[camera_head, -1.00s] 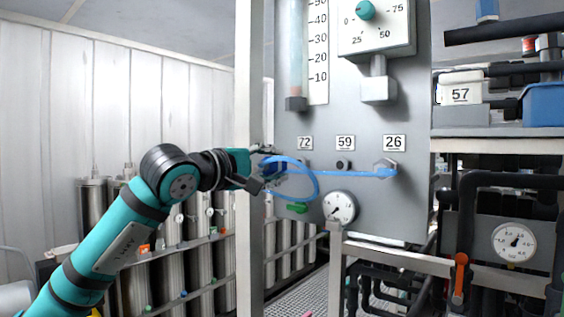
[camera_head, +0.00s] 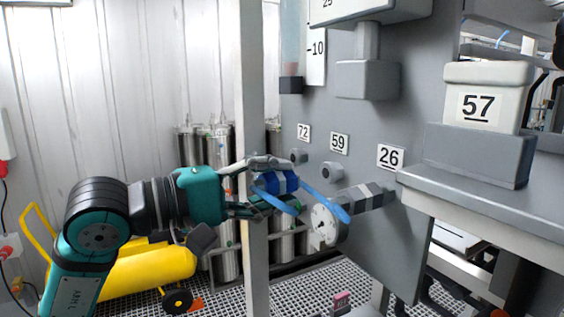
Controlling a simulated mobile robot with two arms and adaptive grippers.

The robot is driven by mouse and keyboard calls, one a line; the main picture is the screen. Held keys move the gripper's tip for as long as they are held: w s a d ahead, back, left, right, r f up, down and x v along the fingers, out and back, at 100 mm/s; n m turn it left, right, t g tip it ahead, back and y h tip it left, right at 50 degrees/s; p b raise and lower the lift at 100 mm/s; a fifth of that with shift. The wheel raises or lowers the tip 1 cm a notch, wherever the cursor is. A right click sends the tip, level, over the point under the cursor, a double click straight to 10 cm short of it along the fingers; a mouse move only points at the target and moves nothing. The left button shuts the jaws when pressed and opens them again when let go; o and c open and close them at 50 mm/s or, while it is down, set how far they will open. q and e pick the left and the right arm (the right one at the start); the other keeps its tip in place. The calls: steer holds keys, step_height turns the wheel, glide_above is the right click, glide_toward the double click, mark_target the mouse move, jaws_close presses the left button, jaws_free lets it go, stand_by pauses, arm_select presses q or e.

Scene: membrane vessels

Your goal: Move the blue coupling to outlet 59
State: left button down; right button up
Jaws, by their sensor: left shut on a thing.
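My left gripper (camera_head: 284,186) is shut on the blue coupling (camera_head: 273,183), one finger above it and one below. It holds the coupling in the air in front of the grey panel, left of outlet 59 (camera_head: 331,172) in the picture. The coupling appears apart from the outlet. My right gripper is not in view.
Outlet 72 (camera_head: 298,155) is left of outlet 59. A pale upright post (camera_head: 252,90) stands by my gripper. A shelf with box 57 (camera_head: 478,115) juts out at right.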

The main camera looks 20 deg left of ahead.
arm_select(q)
steer(key=shift+s+a, duration=0.2)
steer(key=shift+a, duration=0.15)
steer(key=shift+s+a, duration=0.1)
steer(key=shift+a, duration=0.15)
steer(key=shift+w+d, duration=0.25)
steer(key=shift+d, duration=0.1)
steer(key=shift+w+d+r+p, duration=0.15)
steer(key=shift+w+d+p, duration=0.35)
steer(key=shift+d+p, duration=0.05)
steer(key=shift+w+d+p, duration=0.45)
steer(key=shift+w+d, duration=0.05)
steer(key=shift+w, duration=0.05)
steer(key=shift+p+x, duration=0.5)
steer(key=shift+x, duration=0.75)
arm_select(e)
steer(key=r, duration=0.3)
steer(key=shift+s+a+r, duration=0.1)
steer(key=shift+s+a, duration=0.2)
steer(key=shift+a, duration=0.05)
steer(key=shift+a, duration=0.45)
arm_select(q)
steer(key=shift+f+b, duration=0.2)
steer(key=shift+b, duration=0.15)
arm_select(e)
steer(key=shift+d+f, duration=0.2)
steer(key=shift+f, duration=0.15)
